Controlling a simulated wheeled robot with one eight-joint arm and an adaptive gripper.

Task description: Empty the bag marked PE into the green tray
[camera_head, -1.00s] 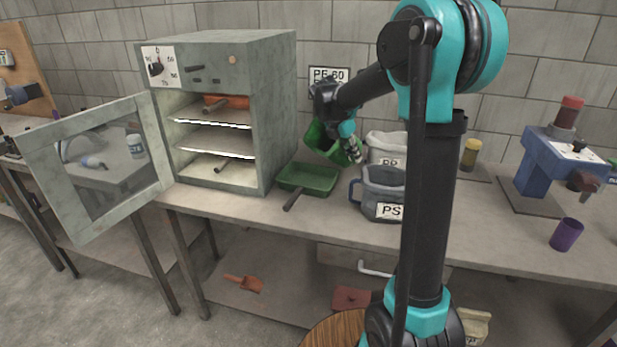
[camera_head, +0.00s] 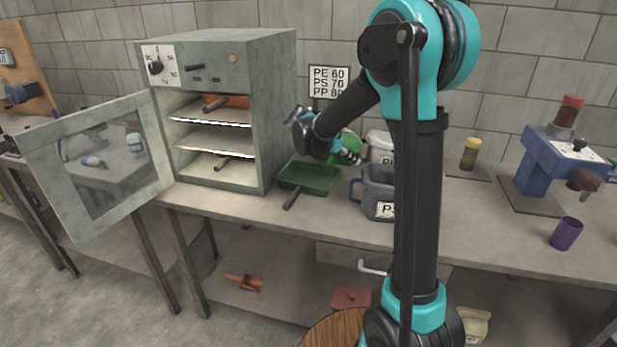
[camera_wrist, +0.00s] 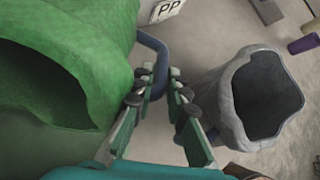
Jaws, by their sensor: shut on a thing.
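A green bag (camera_wrist: 75,40) fills the left of the wrist view, its dark mouth open towards the camera and its contents not visible. No label shows on it. My gripper (camera_wrist: 160,82) is shut on the blue-grey handle beside this bag. In the head view my gripper (camera_head: 350,156) is over the bench, right of and behind the green tray (camera_head: 309,179), and the arm mostly hides the bag.
A grey PS bag (camera_head: 378,186) stands right of the tray; a grey bag (camera_wrist: 240,95) is open in the wrist view. A white bag (camera_head: 380,146) is behind. The oven (camera_head: 270,120) stands left, its door (camera_head: 150,150) open. A purple cup (camera_head: 566,233) is far right.

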